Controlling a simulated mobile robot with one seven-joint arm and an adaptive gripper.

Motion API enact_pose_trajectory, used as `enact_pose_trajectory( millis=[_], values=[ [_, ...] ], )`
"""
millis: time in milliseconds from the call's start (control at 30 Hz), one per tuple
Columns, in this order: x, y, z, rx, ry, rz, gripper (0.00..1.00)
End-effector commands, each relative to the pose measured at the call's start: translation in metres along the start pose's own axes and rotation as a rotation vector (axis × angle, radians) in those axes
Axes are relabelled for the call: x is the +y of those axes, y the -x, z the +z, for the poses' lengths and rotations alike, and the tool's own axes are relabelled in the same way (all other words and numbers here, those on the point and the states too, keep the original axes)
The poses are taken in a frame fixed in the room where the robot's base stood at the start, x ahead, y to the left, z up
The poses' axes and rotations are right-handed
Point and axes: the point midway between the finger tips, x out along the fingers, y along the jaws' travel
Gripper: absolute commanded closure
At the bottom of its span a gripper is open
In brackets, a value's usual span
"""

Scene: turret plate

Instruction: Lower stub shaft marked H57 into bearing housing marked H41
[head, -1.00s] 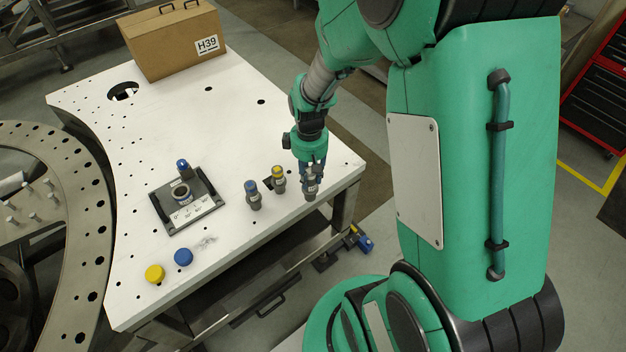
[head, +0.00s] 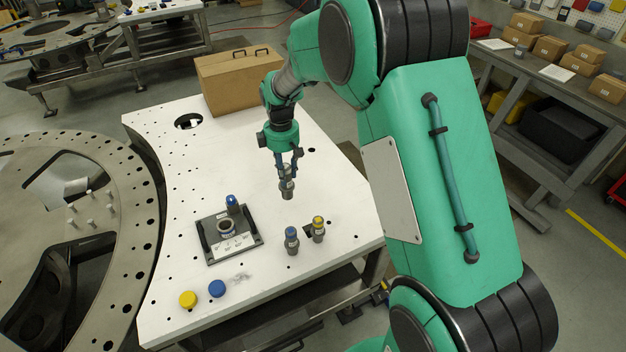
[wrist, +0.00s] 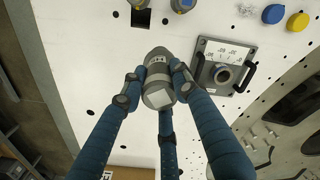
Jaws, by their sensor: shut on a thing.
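My gripper (head: 286,172) is shut on a grey stub shaft (head: 288,191), held upright above the white table, behind and to the right of the bearing housing. In the wrist view the blue fingers close around the shaft (wrist: 158,77); its small white label is too small to read. The bearing housing (head: 226,227) is a round grey ring with an open bore, on a dark plate with two handles. It also shows in the wrist view (wrist: 223,75), right of the shaft and apart from it. I cannot read its marking.
A blue-topped shaft (head: 291,241) and a yellow-topped one (head: 318,230) stand right of the housing. Yellow (head: 188,299) and blue (head: 217,288) caps lie in front. A cardboard box (head: 232,82) stands at the back.

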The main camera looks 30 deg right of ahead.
Motion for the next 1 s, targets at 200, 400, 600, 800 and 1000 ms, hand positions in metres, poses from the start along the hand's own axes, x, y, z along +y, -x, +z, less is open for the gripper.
enact_pose_trajectory(
  millis=[200,400,600,800,1000],
  values=[
    [-0.015,-0.013,-0.073,0.000,0.168,0.002,1.00],
    [-0.037,-0.028,-0.137,0.000,0.316,0.003,1.00],
    [-0.061,-0.042,-0.188,0.000,0.442,0.004,1.00],
    [-0.078,-0.051,-0.218,0.000,0.516,0.004,1.00],
    [-0.084,-0.054,-0.227,0.000,0.539,0.004,1.00]
  ],
)
